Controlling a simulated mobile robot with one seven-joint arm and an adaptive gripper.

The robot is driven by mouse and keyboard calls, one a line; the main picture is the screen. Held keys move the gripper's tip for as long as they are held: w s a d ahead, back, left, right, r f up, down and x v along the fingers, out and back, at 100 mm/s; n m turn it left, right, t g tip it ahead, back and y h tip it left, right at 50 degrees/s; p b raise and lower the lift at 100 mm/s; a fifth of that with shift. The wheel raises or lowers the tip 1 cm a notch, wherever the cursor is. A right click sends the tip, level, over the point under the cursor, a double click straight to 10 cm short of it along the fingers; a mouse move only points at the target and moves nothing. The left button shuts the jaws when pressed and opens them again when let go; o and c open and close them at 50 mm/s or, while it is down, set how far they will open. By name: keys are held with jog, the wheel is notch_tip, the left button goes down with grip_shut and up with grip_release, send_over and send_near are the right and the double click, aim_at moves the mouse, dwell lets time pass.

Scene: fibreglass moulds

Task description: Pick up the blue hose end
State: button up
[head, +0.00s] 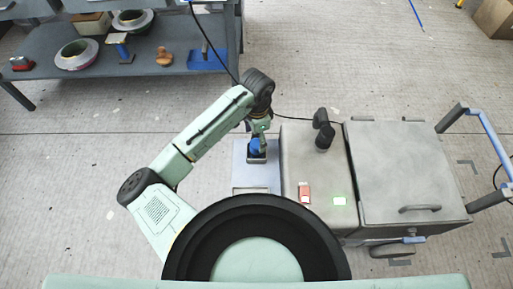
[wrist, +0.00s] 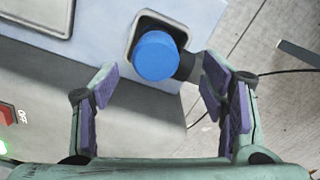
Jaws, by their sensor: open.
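In the wrist view, my gripper (wrist: 163,95) is open, with purple-padded fingers on either side of and short of the blue cap. Nothing is between the fingertips. A dark stub (wrist: 187,66) joins the cap's right side.
A grey cart (head: 405,170) with a red switch (head: 304,193), a green light (head: 339,201) and a black upright fitting (head: 324,130) stands right of the panel. A workbench (head: 180,85) with tools is at the back left. A black cable (head: 290,117) runs behind my gripper.

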aim_at(257, 143)
jog(key=f, duration=0.4)
jog(key=shift+s+f+p, duration=0.3)
jog(key=c, duration=1.3)
notch_tip(257, 143, up, 10)
jog(key=shift+r+b, duration=0.1)
jog(key=shift+b, duration=0.3)
jog(key=o, duration=0.7)
jog(key=c, duration=0.5)
